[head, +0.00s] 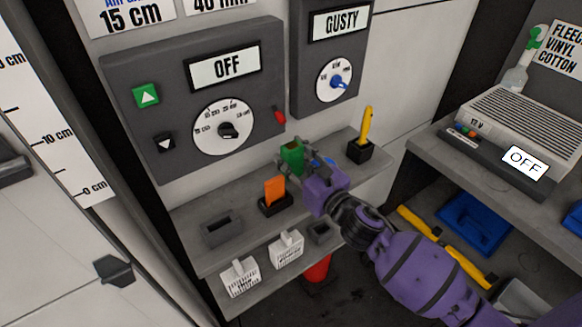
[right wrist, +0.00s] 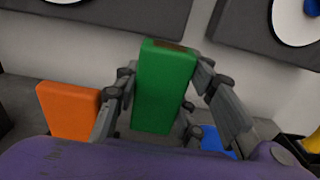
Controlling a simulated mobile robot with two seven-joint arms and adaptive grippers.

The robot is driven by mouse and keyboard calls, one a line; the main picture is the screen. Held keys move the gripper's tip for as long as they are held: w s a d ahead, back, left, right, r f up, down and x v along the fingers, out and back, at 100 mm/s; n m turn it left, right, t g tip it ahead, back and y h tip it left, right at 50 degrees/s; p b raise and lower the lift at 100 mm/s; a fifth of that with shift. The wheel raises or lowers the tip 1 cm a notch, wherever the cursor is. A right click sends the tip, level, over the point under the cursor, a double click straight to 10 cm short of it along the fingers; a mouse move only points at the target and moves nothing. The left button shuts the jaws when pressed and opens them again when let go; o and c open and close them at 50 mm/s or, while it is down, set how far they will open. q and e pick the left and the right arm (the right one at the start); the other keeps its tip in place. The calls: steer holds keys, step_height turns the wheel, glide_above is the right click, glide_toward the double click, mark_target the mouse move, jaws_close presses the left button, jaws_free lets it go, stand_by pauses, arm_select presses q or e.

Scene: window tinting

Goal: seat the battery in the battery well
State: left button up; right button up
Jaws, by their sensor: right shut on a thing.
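My right gripper (head: 308,163) is shut on a green block (head: 292,153), which I take to be the battery. The right wrist view shows the block (right wrist: 165,88) upright between the two fingers, with a brown patch on its top. The gripper holds it at the back of the grey shelf, to the right of the orange block. A dark box with an empty rectangular slot (head: 222,231) sits at the shelf's left end; it may be the battery well. The block's lower end is partly hidden in the head view. My left gripper is out of view.
An orange block (head: 275,190) stands in a dark holder between the slotted box and my gripper. A yellow-handled tool (head: 367,127) stands in a black holder at right. Two white vented pieces (head: 287,249) and a small dark box (head: 320,233) line the lower front ledge.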

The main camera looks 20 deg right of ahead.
mark_target(296, 173)
steer(key=shift+w+f, duration=0.25)
step_height(296, 173, down, 3)
steer(key=shift+f+b, duration=0.1)
steer(key=shift+b, duration=0.3)
steer(key=shift+f, duration=0.1)
steer(key=o, duration=1.1)
steer(key=shift+o, duration=0.2)
